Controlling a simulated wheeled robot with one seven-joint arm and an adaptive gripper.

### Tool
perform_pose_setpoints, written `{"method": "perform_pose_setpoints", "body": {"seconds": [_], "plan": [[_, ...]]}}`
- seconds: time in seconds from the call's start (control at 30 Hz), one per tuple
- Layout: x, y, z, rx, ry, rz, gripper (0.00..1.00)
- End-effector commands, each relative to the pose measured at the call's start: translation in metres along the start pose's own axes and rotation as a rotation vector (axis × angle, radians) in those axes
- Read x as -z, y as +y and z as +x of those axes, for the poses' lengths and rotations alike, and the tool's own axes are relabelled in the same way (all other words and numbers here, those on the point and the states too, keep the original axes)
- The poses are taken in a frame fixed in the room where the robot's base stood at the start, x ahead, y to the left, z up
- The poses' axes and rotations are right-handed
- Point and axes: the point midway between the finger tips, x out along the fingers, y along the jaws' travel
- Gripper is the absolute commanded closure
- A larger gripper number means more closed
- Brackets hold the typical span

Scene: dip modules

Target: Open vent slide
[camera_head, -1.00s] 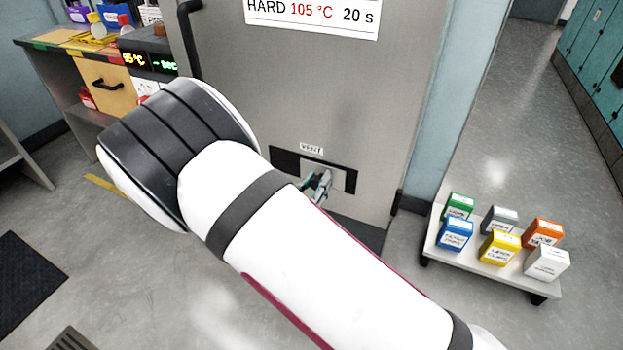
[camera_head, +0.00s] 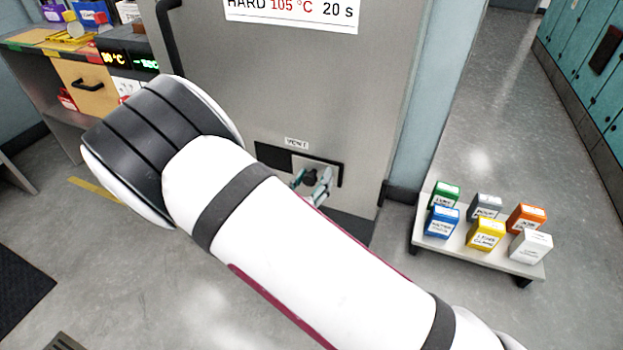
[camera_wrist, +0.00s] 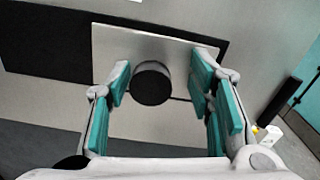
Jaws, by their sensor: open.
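The vent slide is a light plate (camera_wrist: 118,48) with a round black knob (camera_wrist: 152,84), seen in the wrist view. The plate sits at the right part of a dark slot (camera_wrist: 45,42), whose left part is uncovered. In the head view the slot (camera_head: 271,157) lies under a VENT label (camera_head: 296,142) low on the grey door. My gripper (camera_wrist: 161,80) is open, with its teal-padded fingers on either side of the knob and gaps between them and the knob. In the head view my gripper (camera_head: 313,184) is partly hidden by my arm.
A low white trolley (camera_head: 465,254) with several coloured boxes stands on the floor at the right. A counter with a drawer (camera_head: 92,88) stands at the left. The door's vertical handle (camera_head: 168,40) is above my arm. Open floor lies around.

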Motion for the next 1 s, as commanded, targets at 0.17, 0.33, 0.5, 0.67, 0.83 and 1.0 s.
{"method": "perform_pose_setpoints", "body": {"seconds": [0.17, 0.33, 0.5, 0.67, 0.83, 1.0], "plan": [[0.000, 0.002, -0.005, -0.005, 0.000, 0.001, 0.52], [0.000, 0.003, -0.029, -0.007, 0.000, 0.001, 0.52], [0.000, 0.002, -0.064, -0.007, 0.000, 0.000, 0.52], [0.000, 0.001, -0.094, -0.004, 0.000, 0.000, 0.52], [0.000, 0.000, -0.113, -0.002, 0.001, 0.000, 0.52], [0.000, -0.001, -0.120, 0.001, 0.000, 0.000, 0.52]]}}
